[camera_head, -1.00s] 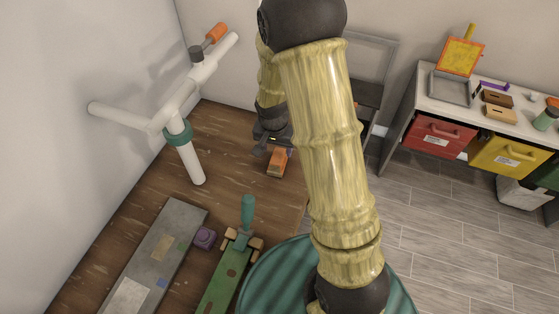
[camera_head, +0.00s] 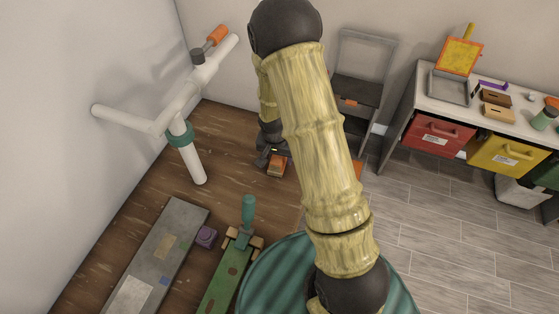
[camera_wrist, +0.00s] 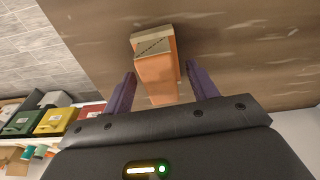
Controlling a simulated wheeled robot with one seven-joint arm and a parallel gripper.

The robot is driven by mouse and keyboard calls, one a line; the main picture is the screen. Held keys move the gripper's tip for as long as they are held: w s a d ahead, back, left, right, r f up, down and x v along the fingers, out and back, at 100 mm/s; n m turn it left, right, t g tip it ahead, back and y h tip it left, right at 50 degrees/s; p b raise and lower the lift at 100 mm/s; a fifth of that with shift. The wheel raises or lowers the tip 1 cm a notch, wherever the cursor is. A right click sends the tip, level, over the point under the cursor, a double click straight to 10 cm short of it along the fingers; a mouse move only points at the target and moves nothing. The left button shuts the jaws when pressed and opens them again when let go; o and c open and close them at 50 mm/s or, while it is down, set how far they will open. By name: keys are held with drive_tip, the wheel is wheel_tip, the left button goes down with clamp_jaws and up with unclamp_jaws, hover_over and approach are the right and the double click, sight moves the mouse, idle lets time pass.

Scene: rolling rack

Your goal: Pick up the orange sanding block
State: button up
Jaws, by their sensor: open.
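The orange sanding block (camera_head: 276,170), with a pale, marked end, is on the brown wooden bench top (camera_head: 225,140) near its far end. My gripper (camera_head: 268,160) is just above it in the head view and hides part of it. In the wrist view the block (camera_wrist: 156,78) appears between the two purple fingers of my gripper (camera_wrist: 160,70). The fingers are apart, with a visible gap on each side of the block. How deep the fingertips reach beside it is hard to tell.
A white pipe stand with a green collar (camera_head: 180,134) rises to the left. A grey slab (camera_head: 170,230), purple block (camera_head: 206,237) and green board (camera_head: 222,280) lie nearer.

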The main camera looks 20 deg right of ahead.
drive_tip(key=c, duration=1.1)
drive_tip(key=shift+r, duration=0.15)
wheel_tip(320, 180, up, 10)
drive_tip(key=shift+f+b, duration=0.1)
drive_tip(key=shift+b, duration=0.8)
drive_tip(key=o, duration=0.4)
drive_tip(key=shift+c, duration=1.4)
